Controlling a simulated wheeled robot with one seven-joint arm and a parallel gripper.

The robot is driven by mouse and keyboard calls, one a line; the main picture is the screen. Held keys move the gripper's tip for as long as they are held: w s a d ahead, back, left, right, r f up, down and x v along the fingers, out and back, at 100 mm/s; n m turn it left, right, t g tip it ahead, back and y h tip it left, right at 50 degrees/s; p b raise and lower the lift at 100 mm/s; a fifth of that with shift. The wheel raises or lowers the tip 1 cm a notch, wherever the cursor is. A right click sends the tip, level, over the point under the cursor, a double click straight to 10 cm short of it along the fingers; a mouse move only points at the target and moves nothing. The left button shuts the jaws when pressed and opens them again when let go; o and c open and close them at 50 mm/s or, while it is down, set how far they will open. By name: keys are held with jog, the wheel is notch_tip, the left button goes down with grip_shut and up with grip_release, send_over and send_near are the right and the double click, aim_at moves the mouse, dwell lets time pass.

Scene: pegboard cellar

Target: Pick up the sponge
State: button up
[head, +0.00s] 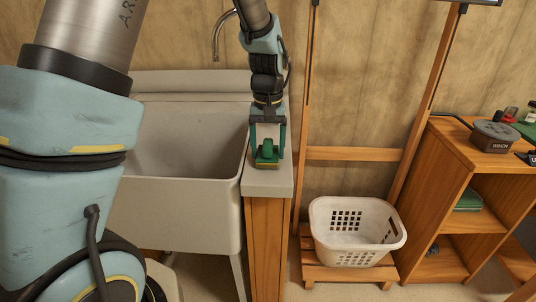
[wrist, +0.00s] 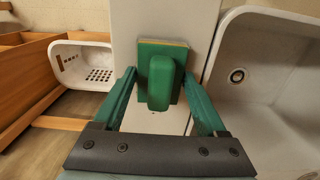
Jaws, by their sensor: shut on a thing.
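The sponge (head: 267,153) is a green block with a raised green grip and a thin tan layer along its edge. It is at the narrow pale counter (head: 268,184) beside the sink. It also shows in the wrist view (wrist: 161,82), between the fingers. My gripper (head: 267,150) points down with its green fingers on either side of the sponge, shut on its grip. I cannot tell whether the sponge's underside touches the counter.
A deep white sink (head: 185,150) is directly left of the counter, with a tap (head: 218,35) behind it. A white basket (head: 357,232) stands on a low wooden stand to the right. A wooden shelf (head: 470,165) is farther right, with a dark round device (head: 494,134) on top.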

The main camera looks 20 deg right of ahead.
aim_at(268, 143)
jog(key=c, duration=0.4)
notch_tip(268, 143, up, 10)
jog(key=shift+b, duration=0.75)
jog(key=o, duration=0.9)
jog(key=c, duration=0.6)
jog(key=shift+c, duration=0.2)
